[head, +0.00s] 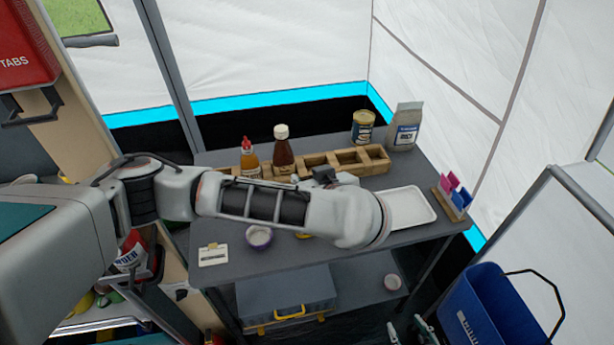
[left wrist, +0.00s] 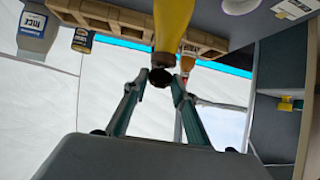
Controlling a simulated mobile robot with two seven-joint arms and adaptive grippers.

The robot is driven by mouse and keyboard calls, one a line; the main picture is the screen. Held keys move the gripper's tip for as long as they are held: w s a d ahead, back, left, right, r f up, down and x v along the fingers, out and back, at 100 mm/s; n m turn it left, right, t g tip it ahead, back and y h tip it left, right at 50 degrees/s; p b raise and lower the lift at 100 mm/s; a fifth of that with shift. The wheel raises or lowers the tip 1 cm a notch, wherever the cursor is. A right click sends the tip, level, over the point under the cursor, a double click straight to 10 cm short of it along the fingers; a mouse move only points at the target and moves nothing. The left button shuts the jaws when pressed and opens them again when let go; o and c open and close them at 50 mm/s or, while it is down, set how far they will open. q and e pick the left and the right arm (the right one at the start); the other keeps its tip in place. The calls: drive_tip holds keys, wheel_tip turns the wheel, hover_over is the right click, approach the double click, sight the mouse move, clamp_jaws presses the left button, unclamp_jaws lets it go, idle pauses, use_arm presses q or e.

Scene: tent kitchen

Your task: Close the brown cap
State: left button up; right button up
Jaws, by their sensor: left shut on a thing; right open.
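In the left wrist view, which is upside down, the dark brown cap (left wrist: 160,77) sits at the end of a yellow bottle (left wrist: 172,27). My left gripper (left wrist: 158,78) has its fingertips on either side of the cap, shut on it. I cannot tell if the cap is fully closed. In the head view my left arm covers the cap and the left fingertips; only a bit of yellow (head: 303,236) shows below the arm. My right gripper (head: 408,331) shows at the bottom edge of the head view, open and empty, below the table's front edge.
A wooden rack (head: 375,160) holds a red-capped bottle (head: 249,158) and a white-capped brown bottle (head: 283,152). A can (head: 362,127), a rice bag (head: 404,127), a white tray (head: 408,207) and a purple bowl (head: 259,237) stand around. A blue bin (head: 487,312) is at right.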

idle(0.4)
use_arm(q)
drive_tip(key=o, duration=1.1)
drive_tip(key=v, duration=0.2)
drive_tip(key=shift+s+d+r, duration=0.2)
drive_tip(key=shift+r, duration=0.1)
drive_tip(key=v, duration=0.9)
drive_tip(key=shift+s+f, duration=0.1)
drive_tip(key=shift+s, duration=0.15)
drive_tip(key=shift+c, duration=0.3)
